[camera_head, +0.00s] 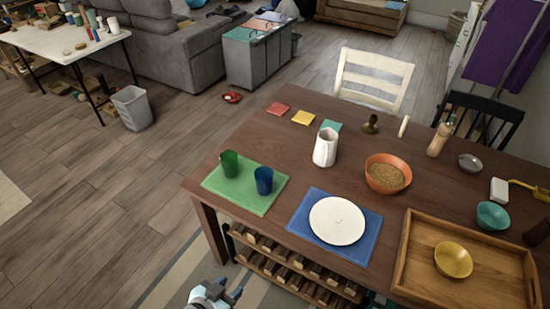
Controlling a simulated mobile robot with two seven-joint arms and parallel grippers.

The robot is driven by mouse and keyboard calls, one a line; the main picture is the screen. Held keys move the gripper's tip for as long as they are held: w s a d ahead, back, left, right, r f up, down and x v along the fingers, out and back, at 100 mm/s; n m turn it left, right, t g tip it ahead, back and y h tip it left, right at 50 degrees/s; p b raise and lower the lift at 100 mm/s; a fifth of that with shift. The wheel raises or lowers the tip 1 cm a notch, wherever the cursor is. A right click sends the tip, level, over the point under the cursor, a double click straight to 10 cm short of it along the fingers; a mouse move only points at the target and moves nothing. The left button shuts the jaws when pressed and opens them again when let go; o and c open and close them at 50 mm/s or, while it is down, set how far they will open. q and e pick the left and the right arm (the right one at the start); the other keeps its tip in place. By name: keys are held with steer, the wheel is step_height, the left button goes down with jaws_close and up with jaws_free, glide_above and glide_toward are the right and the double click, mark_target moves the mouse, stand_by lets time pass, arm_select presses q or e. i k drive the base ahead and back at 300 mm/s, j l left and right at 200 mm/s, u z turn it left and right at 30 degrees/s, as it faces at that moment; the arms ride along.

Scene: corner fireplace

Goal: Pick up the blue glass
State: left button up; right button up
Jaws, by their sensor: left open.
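The blue glass (264,181) stands upright on a green placemat (246,200) near the left corner of the wooden table. A green glass (229,164) stands on the same mat, just left of it and a little farther back. My left gripper (231,292) shows at the bottom edge of the head view, in front of the table and well short of the blue glass. It is open, with nothing seen between its fingers. My right gripper is not in view.
A white plate (337,221) lies on a blue placemat (298,221) right of the glasses. A white pitcher (325,147) and an orange bowl (388,173) stand behind. A wooden tray (410,275) is at the right. A bottle rack (290,268) sits under the table's front edge.

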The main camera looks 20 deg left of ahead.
mark_target(264, 176)
steer(key=i+j, duration=0.1)
steer(key=j, duration=0.35)
steer(key=i+j, duration=0.15)
steer(key=j, duration=0.25)
steer(key=i+j, duration=0.1)
steer(key=j, duration=0.35)
steer(key=i+j+z, duration=0.1)
steer(key=j, duration=0.3)
